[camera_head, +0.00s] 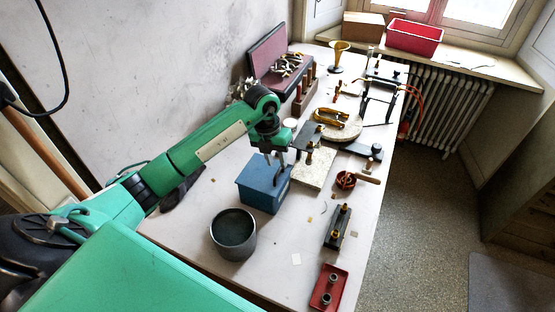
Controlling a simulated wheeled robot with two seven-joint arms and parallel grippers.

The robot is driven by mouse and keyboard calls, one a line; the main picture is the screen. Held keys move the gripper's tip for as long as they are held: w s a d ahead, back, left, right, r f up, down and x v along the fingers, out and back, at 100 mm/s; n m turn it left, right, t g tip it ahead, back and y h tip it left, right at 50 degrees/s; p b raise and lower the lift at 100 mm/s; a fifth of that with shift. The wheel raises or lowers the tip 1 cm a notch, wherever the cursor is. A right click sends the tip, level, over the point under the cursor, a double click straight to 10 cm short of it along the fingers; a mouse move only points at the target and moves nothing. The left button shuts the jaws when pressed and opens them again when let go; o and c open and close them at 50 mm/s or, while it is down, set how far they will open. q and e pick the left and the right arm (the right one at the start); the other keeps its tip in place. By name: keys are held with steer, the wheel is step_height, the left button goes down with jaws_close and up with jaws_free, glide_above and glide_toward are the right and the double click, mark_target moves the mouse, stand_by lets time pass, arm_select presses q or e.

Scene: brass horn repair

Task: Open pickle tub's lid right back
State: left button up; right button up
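My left gripper (281,167) points down at the back right part of the box's top. Its fingers hide part of the top and of that edge. I cannot tell whether they touch the lid, or whether they are open or shut. My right gripper is not in view.
A round grey pot (233,249) stands close in front of the box. A pale speckled slab (314,171) lies just right of it. A red tray (329,288), a dark block fixture (338,226) and a small reddish bowl (346,180) stand farther right. An open case (270,53) lies behind.

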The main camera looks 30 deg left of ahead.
arm_select(q)
steer(key=shift+d+f, duration=0.2)
steer(key=shift+f, duration=0.95)
jaws_close()
steer(key=shift+a+r, duration=0.1)
